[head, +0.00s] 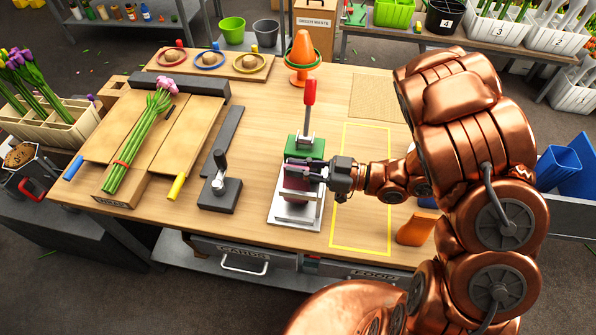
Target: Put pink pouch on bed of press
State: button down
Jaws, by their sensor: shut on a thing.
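The press stands near the middle of the workbench, with a pale metal base (289,218), a green upper part (314,146) and an upright red-handled lever (310,91). My gripper (300,171) reaches in from the right, just in front of the green part and over the bed. It is shut on the pink pouch (296,183), which looks dark pink and hangs below the fingers. The fingers and press hide part of the pouch. I cannot tell whether its lower edge touches the bed.
A yellow outlined rectangle (334,247) lies right of the press, partly under my arm. A black lever tool (219,188) stands to its left. Farther left, a tulip bunch (137,143) lies on a wooden stand. An orange cone (302,51) stands behind the press.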

jog(key=shift+f, duration=1.3)
jog(key=c, duration=1.2)
grip_release()
jog(key=shift+r, duration=0.2)
jog(key=s+d+p, duration=0.1)
jog(key=d, duration=0.6)
jog(key=shift+d, duration=0.2)
